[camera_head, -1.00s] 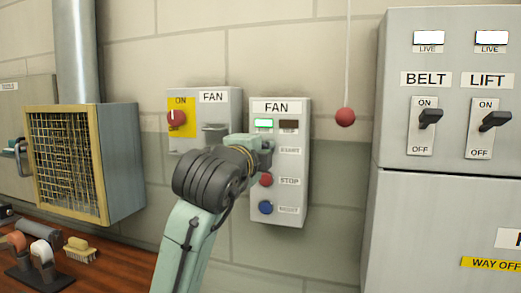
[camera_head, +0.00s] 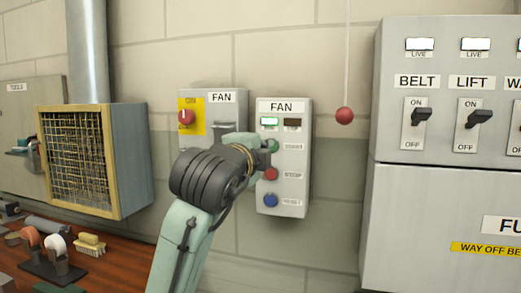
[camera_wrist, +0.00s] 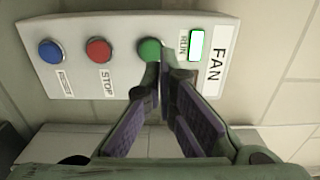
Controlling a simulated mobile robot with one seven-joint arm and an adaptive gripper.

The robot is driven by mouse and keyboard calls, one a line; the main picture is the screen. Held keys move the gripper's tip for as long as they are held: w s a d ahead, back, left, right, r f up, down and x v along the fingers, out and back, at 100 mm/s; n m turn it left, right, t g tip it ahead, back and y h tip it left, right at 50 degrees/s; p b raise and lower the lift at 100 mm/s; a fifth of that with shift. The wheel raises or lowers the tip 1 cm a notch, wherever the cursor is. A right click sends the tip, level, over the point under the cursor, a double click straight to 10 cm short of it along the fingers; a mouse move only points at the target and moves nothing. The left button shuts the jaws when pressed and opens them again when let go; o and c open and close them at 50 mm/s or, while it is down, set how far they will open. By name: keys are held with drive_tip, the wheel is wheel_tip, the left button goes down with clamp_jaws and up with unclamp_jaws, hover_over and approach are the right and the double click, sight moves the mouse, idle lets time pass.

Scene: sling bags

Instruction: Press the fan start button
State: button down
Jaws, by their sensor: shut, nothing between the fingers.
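The fan control box (camera_head: 284,205) is mounted on the wall and labelled FAN. Its green button (camera_head: 274,145) is partly hidden by my gripper in the head view. In the wrist view the green button (camera_wrist: 150,50) shows just beyond my fingertips. The red STOP button (camera_head: 270,174) and a blue button (camera_head: 270,200) are below it. The green lamp (camera_head: 269,121) is lit; it also shows, marked RUN, in the wrist view (camera_wrist: 197,45). The lamp beside it (camera_head: 293,122) is dark. My gripper (camera_wrist: 163,72) is shut and empty, its tips close to the green button; contact cannot be told.
Left of the box is another FAN box (camera_head: 226,110) with a red knob on yellow. A red ball (camera_head: 344,115) hangs on a cord to the right. A switch cabinet (camera_head: 390,200) stands at the right. A caged fan housing (camera_head: 125,160) and a bench with tools are at left.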

drive_tip(key=b+v, duration=0.2)
drive_tip(key=v, duration=0.6)
drive_tip(key=shift+f, duration=0.1)
